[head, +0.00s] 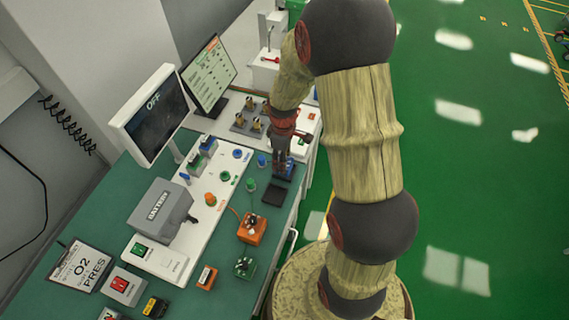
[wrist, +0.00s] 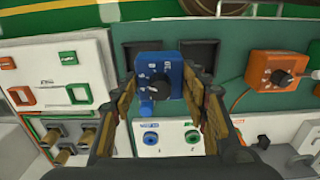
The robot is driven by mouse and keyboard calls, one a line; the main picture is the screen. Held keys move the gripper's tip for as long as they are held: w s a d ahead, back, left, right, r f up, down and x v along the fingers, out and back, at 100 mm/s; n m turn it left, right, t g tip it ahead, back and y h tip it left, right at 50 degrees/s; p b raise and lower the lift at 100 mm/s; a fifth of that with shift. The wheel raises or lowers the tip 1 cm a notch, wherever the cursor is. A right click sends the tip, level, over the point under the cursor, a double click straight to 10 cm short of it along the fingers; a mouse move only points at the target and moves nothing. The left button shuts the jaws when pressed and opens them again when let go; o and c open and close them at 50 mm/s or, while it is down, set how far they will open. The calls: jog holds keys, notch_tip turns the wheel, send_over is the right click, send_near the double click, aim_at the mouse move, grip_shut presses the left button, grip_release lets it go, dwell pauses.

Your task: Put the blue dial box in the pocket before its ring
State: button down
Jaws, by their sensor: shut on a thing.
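In the head view, the blue box (head: 286,170) is partly hidden by my fingers, near the green table's right edge. One dark square pocket (wrist: 199,50) shows right of the box in the wrist view; another (wrist: 133,48) is partly hidden behind the box. I cannot tell whether the box touches the pocket. A blue ring (wrist: 151,138) and a green ring (wrist: 192,136) are on the white panel.
An orange dial box (head: 252,227) and a green box (head: 244,267) stand further along the table. A blue knob (head: 262,160) stands close to my fingers. Two screens (head: 153,112) stand behind.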

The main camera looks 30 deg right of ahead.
jog(key=f, duration=0.1)
jog(key=w+d+f, duration=0.2)
jog(key=shift+w+f, duration=0.2)
jog(key=shift+f, duration=0.15)
jog(key=shift+w+d+f, duration=0.1)
jog(key=shift+d+f, duration=0.05)
jog(key=shift+f, duration=0.2)
jog(key=shift+f+b, duration=0.35)
jog(key=shift+f, duration=1)
jog(key=shift+f, duration=0.15)
jog(key=c, duration=1)
grip_release()
